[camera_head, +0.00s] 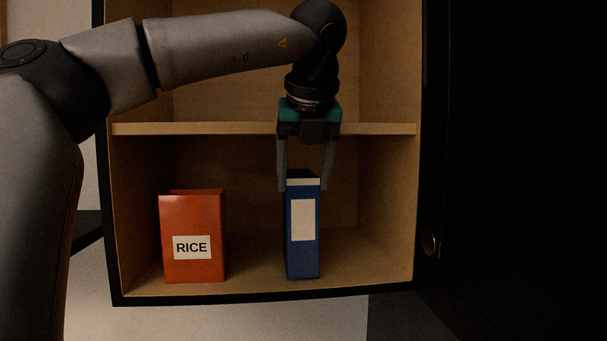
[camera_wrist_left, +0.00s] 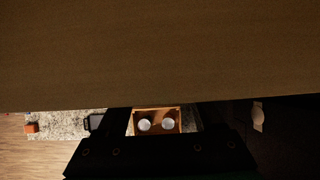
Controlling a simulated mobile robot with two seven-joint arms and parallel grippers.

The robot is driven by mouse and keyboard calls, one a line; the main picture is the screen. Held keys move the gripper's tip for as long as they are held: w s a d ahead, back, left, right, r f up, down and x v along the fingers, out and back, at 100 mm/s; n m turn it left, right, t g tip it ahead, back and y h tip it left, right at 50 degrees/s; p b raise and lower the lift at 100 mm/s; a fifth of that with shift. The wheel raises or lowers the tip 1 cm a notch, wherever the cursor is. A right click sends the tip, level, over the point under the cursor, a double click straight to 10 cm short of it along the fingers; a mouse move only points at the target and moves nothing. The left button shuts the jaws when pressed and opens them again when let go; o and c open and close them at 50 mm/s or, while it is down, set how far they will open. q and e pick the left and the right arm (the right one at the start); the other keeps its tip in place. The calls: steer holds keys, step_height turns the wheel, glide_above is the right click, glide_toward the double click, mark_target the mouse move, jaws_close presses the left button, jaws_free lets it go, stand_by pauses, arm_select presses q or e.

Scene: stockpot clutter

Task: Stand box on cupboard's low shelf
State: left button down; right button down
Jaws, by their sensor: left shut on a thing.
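The blue box (camera_head: 303,258) with a white label is upright in the cupboard's low compartment, right of its middle. My left gripper (camera_head: 304,187) reaches down from above and is shut on the box's top end, one finger on each side. The box's bottom is at or very close to the low shelf (camera_head: 255,277); I cannot tell whether it touches. The fingers and the box do not show clearly in the left wrist view. My right gripper is in neither view.
A red RICE box (camera_head: 193,212) stands on the low shelf to the left, with a clear gap. The middle shelf board (camera_head: 205,128) runs just behind or over my gripper. In the left wrist view a wooden crate (camera_wrist_left: 157,108) holds two pale round things.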

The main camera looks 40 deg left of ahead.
arm_select(q)
steer(key=shift+f, duration=0.15)
steer(key=shift+f, duration=0.15)
steer(key=shift+c, duration=0.2)
jaws_free()
steer(key=shift+d+r, duration=0.1)
steer(key=shift+r, duration=0.35)
steer(key=v, duration=1.1)
steer(key=shift+p, duration=0.4)
steer(key=shift+s+d, duration=0.1)
